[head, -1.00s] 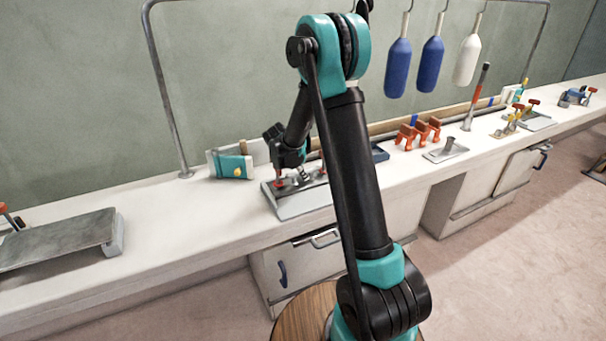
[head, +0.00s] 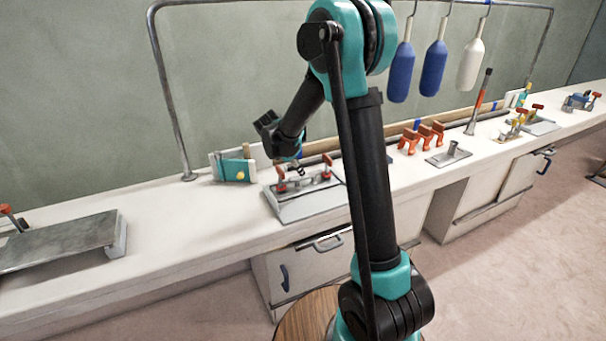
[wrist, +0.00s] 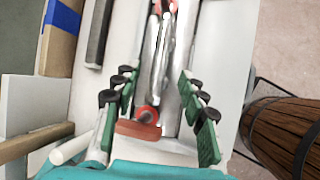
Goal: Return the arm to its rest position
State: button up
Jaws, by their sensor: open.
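My gripper (wrist: 158,115) is open and empty in the wrist view, its green-padded fingers well apart. Below and between them is a grey clamp fixture (head: 306,200) with red-capped clamps (head: 281,178); a red clamp part (wrist: 145,122) also shows in the wrist view. In the head view my gripper (head: 296,172) hangs above the fixture on the bench, pointing down, with small clearance that is hard to judge. My arm rises from the wooden round base top and bends over toward the bench.
Blue and white fenders (head: 432,70) hang from a metal rail (head: 168,90) behind the arm. Orange clamps (head: 422,138) and a grey bracket (head: 449,154) stand to the right. A teal box (head: 235,170) stands left. The bench (head: 165,225) is clear between it and a grey metal plate (head: 62,240).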

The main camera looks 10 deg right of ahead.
jog(key=s+d+r+m+y, duration=0.1)
jog(key=s+d+r+m, duration=0.15)
jog(key=s+m, duration=0.4)
jog(key=s+d+r+m+y, duration=0.1)
jog(key=s+d+m, duration=0.25)
jog(key=s, duration=0.65)
jog(key=s+d+f+m+y, duration=0.1)
jog(key=s+f+m, duration=0.1)
jog(key=s+m, duration=0.3)
jog(key=s+d+f+m+y, duration=0.1)
jog(key=s+f+m, duration=0.2)
jog(key=s, duration=0.8)
jog(key=m, duration=0.2)
jog(key=shift+d+f+m+y, duration=0.15)
jog(key=shift+d+m+y, duration=0.15)
jog(key=shift+d+y, duration=0.1)
